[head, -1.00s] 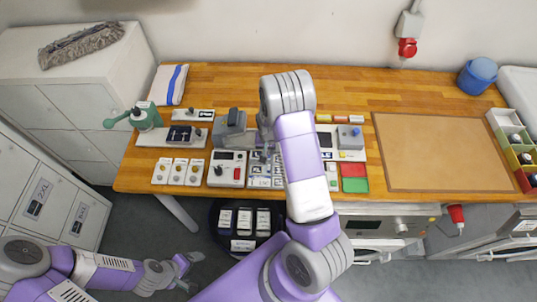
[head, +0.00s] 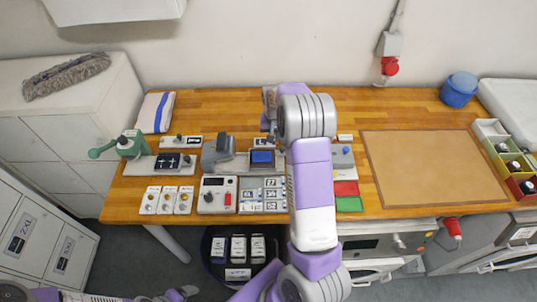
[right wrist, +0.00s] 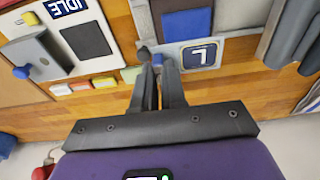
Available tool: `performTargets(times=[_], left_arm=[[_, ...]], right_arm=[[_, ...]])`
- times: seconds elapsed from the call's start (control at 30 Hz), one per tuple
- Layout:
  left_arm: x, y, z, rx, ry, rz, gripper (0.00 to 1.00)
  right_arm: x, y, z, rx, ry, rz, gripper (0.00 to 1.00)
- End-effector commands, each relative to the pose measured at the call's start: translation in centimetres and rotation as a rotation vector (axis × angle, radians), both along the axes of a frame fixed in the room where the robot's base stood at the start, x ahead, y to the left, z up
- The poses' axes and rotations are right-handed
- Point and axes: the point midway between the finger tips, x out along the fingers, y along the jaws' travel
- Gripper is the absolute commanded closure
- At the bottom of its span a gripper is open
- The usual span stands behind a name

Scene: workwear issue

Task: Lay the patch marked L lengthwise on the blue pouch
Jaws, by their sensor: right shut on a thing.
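The blue pouch (head: 262,158) lies on a grey plate near the middle of the bench. It also shows at the top of the right wrist view (right wrist: 187,22). In the head view my own arm hides most of that gripper. My left gripper (head: 182,293) is low at the bottom edge, away from the bench; its fingers are too small to read.
Red and green trays (head: 347,204) lie right of my arm. The brown mat (head: 435,168) is clear.

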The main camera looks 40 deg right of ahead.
Motion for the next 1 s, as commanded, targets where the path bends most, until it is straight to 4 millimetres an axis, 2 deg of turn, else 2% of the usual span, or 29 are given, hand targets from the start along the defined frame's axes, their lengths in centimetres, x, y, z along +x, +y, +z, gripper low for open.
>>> performTargets(times=[0.03,0.13,0.37,0.6,1.0], left_arm=[[0.0,0.0,0.1,0.000,0.000,0.000,0.17],[0.0,0.0,0.3,0.000,0.000,0.000,0.17],[0.0,0.0,0.4,0.000,0.000,0.000,0.17],[0.0,0.0,0.7,0.000,0.000,0.000,0.17],[0.0,0.0,0.2,0.000,0.000,0.000,0.17]], right_arm=[[-0.2,0.0,-1.2,0.002,0.007,-0.001,1.00],[-0.1,0.0,-3.0,0.002,0.007,0.000,1.00],[0.0,0.0,-5.0,0.001,0.002,0.000,1.00],[-0.1,0.0,-8.1,0.001,0.003,0.000,1.00],[0.0,0.0,-8.9,0.001,0.001,0.000,1.00]])
